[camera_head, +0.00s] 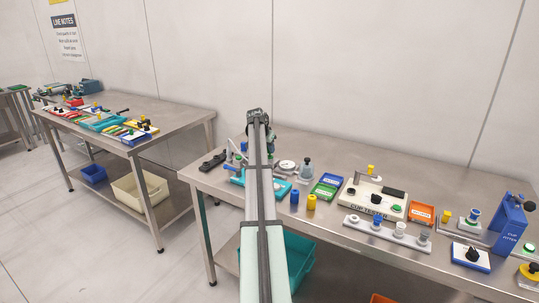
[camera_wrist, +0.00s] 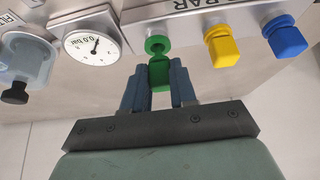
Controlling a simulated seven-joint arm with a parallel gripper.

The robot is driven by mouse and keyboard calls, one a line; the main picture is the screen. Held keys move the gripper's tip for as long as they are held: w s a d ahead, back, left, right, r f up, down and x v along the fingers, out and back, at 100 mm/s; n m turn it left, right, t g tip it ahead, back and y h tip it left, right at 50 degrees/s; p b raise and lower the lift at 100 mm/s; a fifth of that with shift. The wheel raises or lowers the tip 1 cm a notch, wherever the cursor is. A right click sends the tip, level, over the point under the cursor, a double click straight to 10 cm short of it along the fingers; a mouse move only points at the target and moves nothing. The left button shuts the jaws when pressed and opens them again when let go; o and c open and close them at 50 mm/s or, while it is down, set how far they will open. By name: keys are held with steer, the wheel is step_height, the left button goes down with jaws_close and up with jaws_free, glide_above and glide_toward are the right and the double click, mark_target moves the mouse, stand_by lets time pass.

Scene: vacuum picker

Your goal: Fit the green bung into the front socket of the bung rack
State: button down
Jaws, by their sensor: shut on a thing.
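In the wrist view my gripper (camera_wrist: 160,78) is shut on a green block-shaped piece (camera_wrist: 161,73), which looks like the green bung. Just beyond its tip is a green ring with a dark hole (camera_wrist: 157,45) on a pale bar lettered "BAR" (camera_wrist: 188,9). The two are very close; I cannot tell whether they touch or whether this bar is the bung rack. A yellow plug (camera_wrist: 226,51) and a blue plug (camera_wrist: 288,41) sit on the same bar to the right. In the head view my arm hides most of this, and my gripper (camera_head: 257,122) is at the table's far side.
A gauge (camera_wrist: 91,46) and a clear cup-like fitting (camera_wrist: 27,60) are left of the bar. On the steel table (camera_head: 330,248), a blue piece (camera_head: 295,197) and a yellow piece (camera_head: 311,202) stand right of my arm, with trays and a cup tester (camera_head: 373,200) beyond.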

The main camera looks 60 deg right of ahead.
steer(key=shift+r, duration=1.55)
steer(key=w+a+r, duration=0.1)
steer(key=w+a, duration=0.8)
steer(key=w, duration=0.3)
steer(key=w+a+r, duration=0.1)
steer(key=w+a, duration=0.8)
steer(key=w, duration=0.3)
step_height(320, 180, down, 5)
steer(key=shift+f, duration=0.65)
steer(key=c, duration=1.4)
jaws_free()
jaws_close()
